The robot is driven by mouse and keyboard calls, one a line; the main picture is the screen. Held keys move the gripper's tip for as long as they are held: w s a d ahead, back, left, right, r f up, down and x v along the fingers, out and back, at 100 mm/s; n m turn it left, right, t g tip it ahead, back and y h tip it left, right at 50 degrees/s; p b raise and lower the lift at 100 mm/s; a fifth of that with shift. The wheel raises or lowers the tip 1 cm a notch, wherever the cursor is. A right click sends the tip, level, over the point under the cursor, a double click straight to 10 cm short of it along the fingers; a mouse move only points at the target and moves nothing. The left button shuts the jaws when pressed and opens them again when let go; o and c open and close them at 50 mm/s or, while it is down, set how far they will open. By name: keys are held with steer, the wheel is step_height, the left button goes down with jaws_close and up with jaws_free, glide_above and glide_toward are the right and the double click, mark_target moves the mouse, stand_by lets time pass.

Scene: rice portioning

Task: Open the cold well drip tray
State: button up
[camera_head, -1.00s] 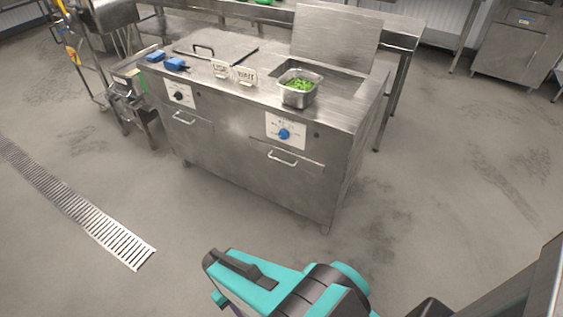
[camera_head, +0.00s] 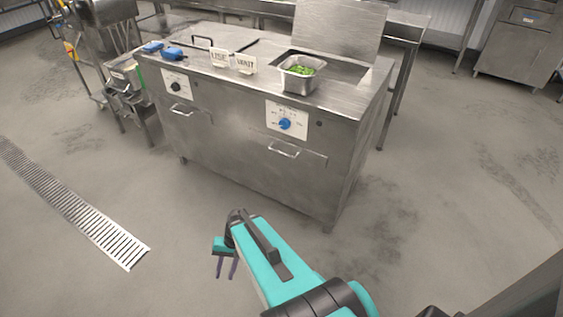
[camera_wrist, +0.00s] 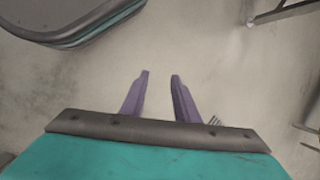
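The steel counter unit (camera_head: 230,160) has two front drawers, each with a bar handle. The right drawer handle (camera_head: 284,149) sits below a white panel with a blue knob (camera_head: 285,124), on the side of the open well. The left drawer handle (camera_head: 180,109) sits below a black knob (camera_head: 176,87). Both drawers look shut. My gripper (camera_head: 226,270) points down over bare floor, in front of the unit and apart from it. In the wrist view its two purple fingers (camera_wrist: 160,95) are spread with nothing between them.
A metal pan of chopped greens (camera_head: 299,81) stands at the well, below a raised lid (camera_head: 338,30). A floor grate (camera_head: 85,215) lies left. The floor before the unit is clear.

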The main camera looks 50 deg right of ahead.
steer(key=w+d+r+m+t+b, duration=0.1)
steer(key=w+d+m+t+b, duration=0.45)
steer(key=w+d, duration=0.5)
steer(key=m+t+h+b, duration=0.7)
steer(key=m+t+b, duration=0.45)
steer(key=b, duration=0.45)
glide_toward(284, 154)
steer(key=s+r+g, duration=0.1)
steer(key=s+r, duration=0.1)
steer(key=shift+s+d+f+p, duration=0.1)
steer(key=shift+f+p, duration=0.1)
steer(key=shift+p, duration=0.1)
steer(key=b+x, duration=0.1)
steer(key=x, duration=0.6)
steer(key=b+x, duration=0.1)
steer(key=x, duration=0.5)
steer(key=shift+w+f, duration=0.2)
steer(key=shift+w, duration=0.2)
